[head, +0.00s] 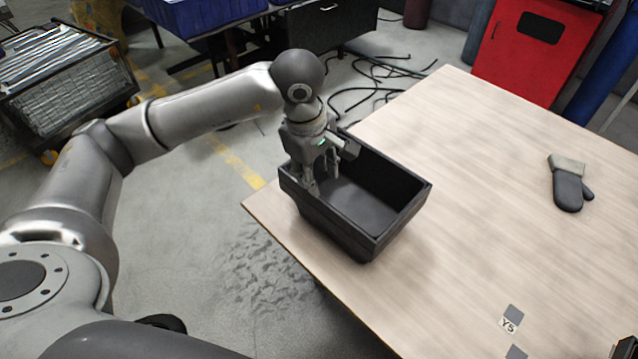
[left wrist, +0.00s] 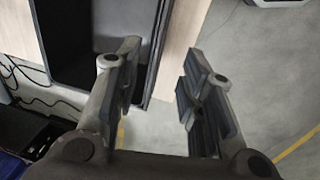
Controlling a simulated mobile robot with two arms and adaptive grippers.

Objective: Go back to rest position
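My left gripper (head: 320,178) is over the left side of a dark open-topped bin (head: 405,228) on the table. In the left wrist view my left gripper (left wrist: 160,80) has its two fingers well apart, with nothing between them. The bin (left wrist: 95,25) shows at the upper left there, partly behind one finger; the other finger shows against the floor. The part of the bin's inside that shows in the head view looks empty. Whether a finger touches the bin's rim I cannot tell.
The bin stands near the left corner of the wooden table (head: 470,200). A grey mitten (head: 568,185) lies at the right. A small tag marked Y5 (head: 509,325) is near the front. Black cables (head: 375,85) lie on the floor behind; a red cabinet (head: 530,50) stands beyond.

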